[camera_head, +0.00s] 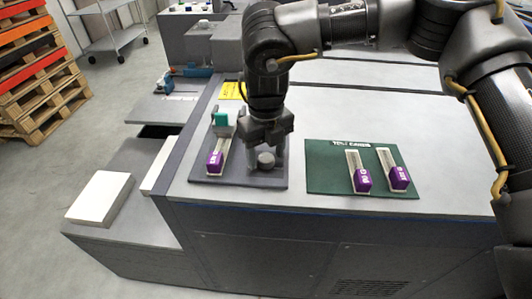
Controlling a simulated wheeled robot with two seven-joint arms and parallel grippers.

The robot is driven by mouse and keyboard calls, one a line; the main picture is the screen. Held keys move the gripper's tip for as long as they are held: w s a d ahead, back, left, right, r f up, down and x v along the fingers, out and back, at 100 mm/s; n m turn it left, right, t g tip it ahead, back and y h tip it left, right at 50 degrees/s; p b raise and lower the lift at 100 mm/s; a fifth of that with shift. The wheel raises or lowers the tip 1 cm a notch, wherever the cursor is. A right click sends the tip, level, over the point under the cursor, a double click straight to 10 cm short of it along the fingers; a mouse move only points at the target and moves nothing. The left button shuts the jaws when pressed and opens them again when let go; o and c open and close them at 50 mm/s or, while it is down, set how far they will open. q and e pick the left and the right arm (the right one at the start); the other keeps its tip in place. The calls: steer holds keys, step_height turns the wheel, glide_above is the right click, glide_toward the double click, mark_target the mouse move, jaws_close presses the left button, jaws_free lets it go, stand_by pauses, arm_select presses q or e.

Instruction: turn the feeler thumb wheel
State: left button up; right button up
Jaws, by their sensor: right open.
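My right gripper (266,152) comes down from above, its fingers pointing at the dark grey plate (240,182) on the machine top. A small round grey knob (266,161), which looks like the thumb wheel, sits between or just in front of the open fingertips. I cannot tell whether the fingers touch it. My left gripper is not in view.
A green mat (325,179) to the right holds two more purple-ended units (360,178) (397,176). A white paper stack (100,197) lies on the lower ledge at left. A yellow label (232,90) is behind my gripper. The machine top between plate and mat is clear.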

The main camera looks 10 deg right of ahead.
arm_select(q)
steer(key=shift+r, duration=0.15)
arm_select(e)
steer(key=shift+f, duration=0.1)
steer(key=c, duration=1)
steer(key=shift+m+p, duration=0.4)
steer(key=shift+m, duration=0.3)
arm_select(q)
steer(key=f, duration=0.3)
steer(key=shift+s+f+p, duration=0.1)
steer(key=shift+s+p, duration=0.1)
steer(key=shift+p, duration=0.1)
arm_select(e)
steer(key=m, duration=0.2)
steer(key=shift+m, duration=0.4)
steer(key=o, duration=1)
